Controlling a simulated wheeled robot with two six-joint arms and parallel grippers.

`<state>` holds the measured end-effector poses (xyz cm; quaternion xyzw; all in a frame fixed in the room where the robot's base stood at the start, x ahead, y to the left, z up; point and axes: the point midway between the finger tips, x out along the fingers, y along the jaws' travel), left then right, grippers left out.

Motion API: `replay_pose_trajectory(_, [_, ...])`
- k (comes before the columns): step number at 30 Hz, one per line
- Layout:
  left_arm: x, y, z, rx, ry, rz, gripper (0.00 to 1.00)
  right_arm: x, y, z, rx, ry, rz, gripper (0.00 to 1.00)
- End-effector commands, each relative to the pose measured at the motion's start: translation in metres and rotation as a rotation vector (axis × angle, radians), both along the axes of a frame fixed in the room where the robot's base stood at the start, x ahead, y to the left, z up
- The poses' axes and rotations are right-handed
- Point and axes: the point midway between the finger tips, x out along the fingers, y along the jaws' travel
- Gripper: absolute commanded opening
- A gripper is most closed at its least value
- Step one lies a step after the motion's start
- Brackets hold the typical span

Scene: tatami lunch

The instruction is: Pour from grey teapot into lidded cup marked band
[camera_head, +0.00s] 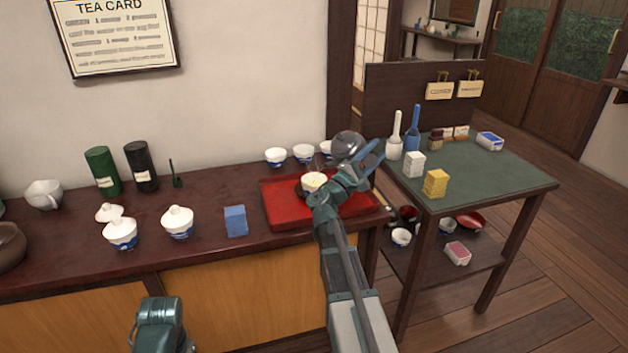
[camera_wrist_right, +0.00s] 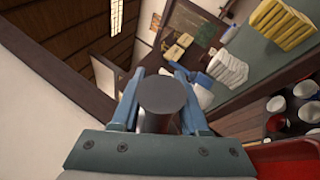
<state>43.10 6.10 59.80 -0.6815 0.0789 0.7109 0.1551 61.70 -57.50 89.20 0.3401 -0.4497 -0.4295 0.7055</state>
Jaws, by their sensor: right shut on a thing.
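My right gripper (camera_head: 368,160) is shut on the grey teapot (camera_head: 348,146), which it holds up above the right side of the red tray. In the right wrist view a dark grey round end, seemingly the teapot's handle (camera_wrist_right: 163,95), sits between the blue fingers. The teapot's spout is hard to make out. A small white cup (camera_head: 313,181) stands on the tray below and left of the gripper, partly hidden by my right wrist. A band mark is not readable.
The red tray (camera_head: 280,212) lies at the counter's right end. Dark canisters (camera_head: 140,166) stand at the back left.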

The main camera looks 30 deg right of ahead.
Motion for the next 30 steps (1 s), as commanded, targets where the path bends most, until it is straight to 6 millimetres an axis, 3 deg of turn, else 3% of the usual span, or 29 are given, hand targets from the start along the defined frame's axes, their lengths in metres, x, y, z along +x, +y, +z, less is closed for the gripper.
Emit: replay_pose_trajectory(30, [0.0001,0.0001,-0.0028,0.001,0.000,0.000,1.00,0.0003,0.0023,0.0067,-0.047,-0.003,-0.002,0.00])
